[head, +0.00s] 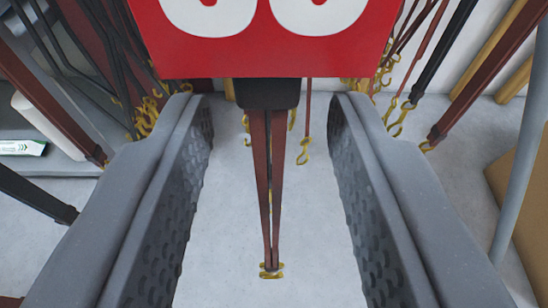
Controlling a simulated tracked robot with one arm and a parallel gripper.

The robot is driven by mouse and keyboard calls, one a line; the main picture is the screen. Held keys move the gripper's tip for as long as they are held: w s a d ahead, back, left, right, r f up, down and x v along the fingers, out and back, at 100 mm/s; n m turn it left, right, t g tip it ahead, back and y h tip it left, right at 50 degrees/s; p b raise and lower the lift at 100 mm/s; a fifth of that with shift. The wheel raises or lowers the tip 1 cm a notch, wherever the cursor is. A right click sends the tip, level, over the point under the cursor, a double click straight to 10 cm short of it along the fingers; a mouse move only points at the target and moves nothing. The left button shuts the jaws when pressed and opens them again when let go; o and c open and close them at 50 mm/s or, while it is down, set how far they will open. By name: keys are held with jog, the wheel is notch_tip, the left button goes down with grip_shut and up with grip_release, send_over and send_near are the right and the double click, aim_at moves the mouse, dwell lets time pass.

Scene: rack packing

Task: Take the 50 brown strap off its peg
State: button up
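A brown strap (266,180) hangs down in the middle of the head view, with gold metal hooks (271,270) at its lower end. Its top meets a dark block (267,94) under a red sign (260,55). The sign's white digits are cut off by the top edge, so I cannot read the number fully. The peg itself is hidden behind the sign. My gripper (268,140) is open, with one textured grey finger on each side of the strap. Neither finger touches the strap.
More straps with gold hooks hang at left and right, including a brown strap (480,85) at right and a black strap (443,50). A grey pole (524,140) and a brown box (520,205) stand at far right. The pale floor below is clear.

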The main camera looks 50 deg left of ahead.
jog(key=shift+w+a+f, duration=0.2)
jog(key=shift+w+a, duration=0.15)
jog(key=shift+a, duration=0.15)
jog(key=shift+c, duration=0.3)
grip_shut()
jog(key=shift+d+r+p, duration=0.1)
jog(key=shift+r+p, duration=0.3)
jog(key=shift+r, duration=0.5)
jog(key=s+d+p, duration=0.2)
jog(key=s+d, duration=0.9)
jog(key=d, duration=0.3)
jog(key=shift+f+p, duration=0.15)
jog(key=shift+p, duration=0.25)
